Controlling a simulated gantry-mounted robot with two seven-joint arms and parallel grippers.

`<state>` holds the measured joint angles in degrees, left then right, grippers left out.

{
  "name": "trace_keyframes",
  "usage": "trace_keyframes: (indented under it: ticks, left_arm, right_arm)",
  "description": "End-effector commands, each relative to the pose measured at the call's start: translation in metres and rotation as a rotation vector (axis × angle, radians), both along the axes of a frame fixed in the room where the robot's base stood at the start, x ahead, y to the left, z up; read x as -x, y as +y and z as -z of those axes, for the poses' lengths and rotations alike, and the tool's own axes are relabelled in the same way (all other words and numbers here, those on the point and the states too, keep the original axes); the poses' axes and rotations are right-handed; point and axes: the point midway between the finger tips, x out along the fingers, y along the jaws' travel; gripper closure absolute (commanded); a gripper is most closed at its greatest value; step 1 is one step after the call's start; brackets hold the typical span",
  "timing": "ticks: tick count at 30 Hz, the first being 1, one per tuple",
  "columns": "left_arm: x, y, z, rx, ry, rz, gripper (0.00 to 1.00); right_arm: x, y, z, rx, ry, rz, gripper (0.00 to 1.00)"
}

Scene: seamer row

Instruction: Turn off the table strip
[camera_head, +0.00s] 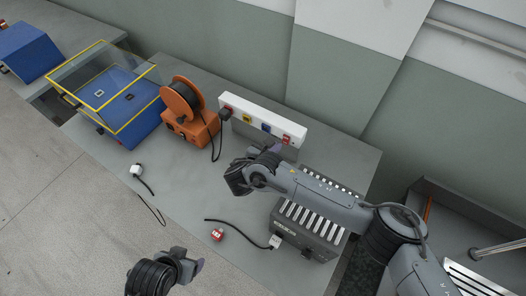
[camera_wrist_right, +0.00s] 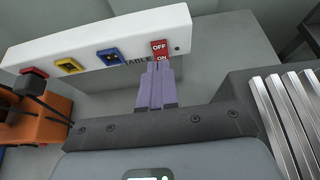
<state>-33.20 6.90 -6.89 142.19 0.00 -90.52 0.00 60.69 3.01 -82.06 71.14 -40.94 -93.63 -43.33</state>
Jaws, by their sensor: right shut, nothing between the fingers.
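The table strip (camera_head: 250,117) is a long white block at the back of the grey table. In the right wrist view the strip (camera_wrist_right: 100,50) carries the label TABLE and a red rocker switch (camera_wrist_right: 160,47) marked OFF above and ON below. My right gripper (camera_wrist_right: 158,68) is shut and empty, its purple fingertips at the lower ON edge of the switch and partly covering it. Contact cannot be told. In the head view my right gripper (camera_head: 270,151) is in front of the strip's right half. My left gripper (camera_head: 193,266) is low in front of the table; its jaw gap is unclear.
A black plug (camera_head: 225,113) sits in the strip's left socket, its cable running to an orange reel (camera_head: 183,105). A dark slatted machine (camera_head: 306,228) stands under my right arm. A loose white plug (camera_head: 136,169) and a red-and-white piece (camera_head: 217,234) lie at the front.

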Motion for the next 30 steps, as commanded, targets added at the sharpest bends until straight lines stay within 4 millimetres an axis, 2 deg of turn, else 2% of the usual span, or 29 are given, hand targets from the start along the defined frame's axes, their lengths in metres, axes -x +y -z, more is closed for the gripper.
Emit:
trace_keyframes:
  ticks: [6, 15, 30]
  left_arm:
    - [0.001, 0.000, -0.005, 0.000, 0.003, 0.000, 0.28]
    - [0.000, 0.000, -0.008, 0.000, 0.002, -0.001, 0.28]
    - [0.000, 0.000, -0.009, 0.000, 0.002, -0.001, 0.28]
  right_arm:
    - [0.031, 0.017, -0.028, -0.006, 0.001, -0.002, 1.00]
    - [0.058, 0.031, -0.053, -0.004, 0.000, 0.000, 1.00]
    - [0.064, 0.034, -0.058, -0.002, -0.001, 0.000, 1.00]
